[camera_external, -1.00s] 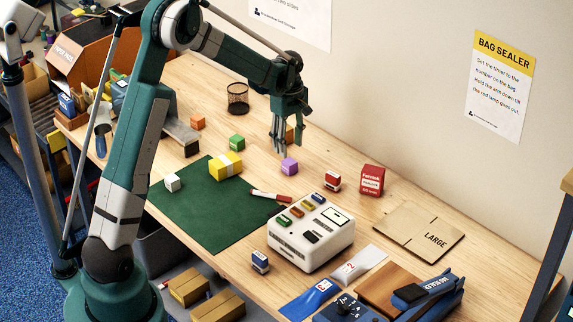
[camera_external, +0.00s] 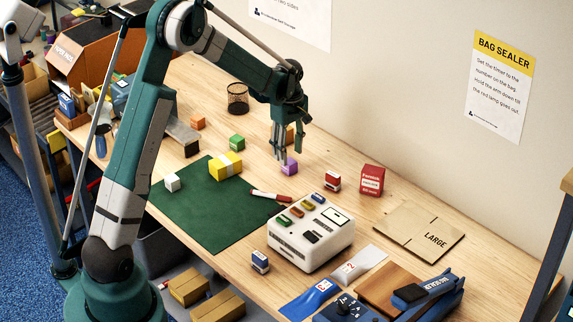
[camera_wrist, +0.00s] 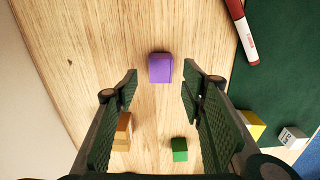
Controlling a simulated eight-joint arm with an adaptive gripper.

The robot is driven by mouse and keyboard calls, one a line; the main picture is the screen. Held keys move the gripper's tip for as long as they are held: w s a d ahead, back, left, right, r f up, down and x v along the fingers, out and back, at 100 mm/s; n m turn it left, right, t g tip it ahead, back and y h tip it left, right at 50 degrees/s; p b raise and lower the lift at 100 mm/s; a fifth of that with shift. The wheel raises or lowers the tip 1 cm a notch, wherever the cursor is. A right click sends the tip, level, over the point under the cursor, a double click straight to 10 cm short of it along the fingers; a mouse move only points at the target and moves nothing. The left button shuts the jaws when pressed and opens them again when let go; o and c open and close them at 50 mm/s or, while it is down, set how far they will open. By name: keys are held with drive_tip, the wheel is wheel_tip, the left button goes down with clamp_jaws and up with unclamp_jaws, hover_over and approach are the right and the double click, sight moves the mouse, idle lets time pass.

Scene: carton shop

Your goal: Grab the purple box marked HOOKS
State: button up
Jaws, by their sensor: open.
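The purple box (camera_external: 289,166) sits on the wooden bench, to the right of the green mat. No lettering on it can be read. In the wrist view the purple box (camera_wrist: 161,68) shows ahead of my fingers, near the middle of the gap between them. My gripper (camera_external: 280,152) is open and empty, pointing down just above and slightly left of the box, in front of part of it in the external view. The two fingers also stand wide apart in the wrist view (camera_wrist: 160,85).
A green box (camera_external: 237,142), an orange-brown box (camera_wrist: 123,130) and a yellow box (camera_external: 226,167) are close by. A red marker (camera_external: 271,196) lies by the green mat (camera_external: 215,220). A white machine (camera_external: 312,232) and a red stamp (camera_external: 333,181) stand to the right.

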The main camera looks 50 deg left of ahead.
sight(289, 161)
drive_tip(key=shift+d+f, duration=0.15)
drive_tip(key=shift+f, duration=2.3)
drive_tip(key=c, duration=1)
